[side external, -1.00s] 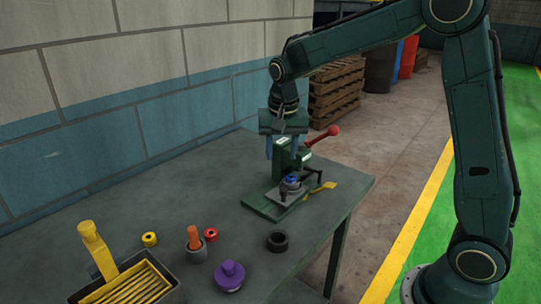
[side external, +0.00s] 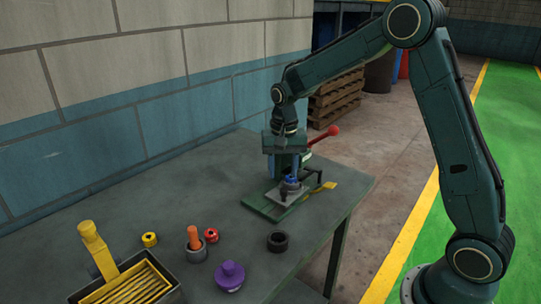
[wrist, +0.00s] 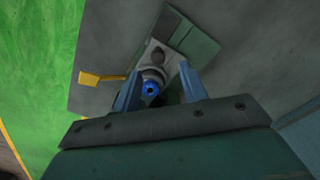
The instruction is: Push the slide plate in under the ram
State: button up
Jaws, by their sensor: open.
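The press (side external: 309,153) has a green body and a red-knobbed lever, and stands on a green base (side external: 262,208) near the table's right edge. The grey slide plate (side external: 281,196) lies on this base, carrying a blue-topped part (side external: 290,183). It also shows in the wrist view (wrist: 159,42). My gripper (side external: 285,169) is low at the press, in front of its body and just above and behind the blue-topped part. In the wrist view its blue fingers (wrist: 158,76) are apart, with the blue top between them in the picture. The ram is mostly hidden behind my gripper.
A yellow tab (side external: 327,187) sticks out right of the base. The left table area is clear.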

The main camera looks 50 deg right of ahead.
aim_at(283, 191)
notch_tip(283, 191, down, 6)
jog(key=shift+f, duration=0.1)
jog(key=a, duration=0.4)
jog(key=shift+a, duration=0.4)
notch_tip(283, 191, up, 14)
jog(key=s+r+n+t, duration=0.2)
jog(key=s+r, duration=0.5)
jog(key=s, duration=0.4)
jog(key=shift+s+a+r+n, duration=0.2)
jog(key=shift+a+n, duration=0.25)
jog(key=shift+n, duration=0.45)
jog(key=shift+w, duration=0.1)
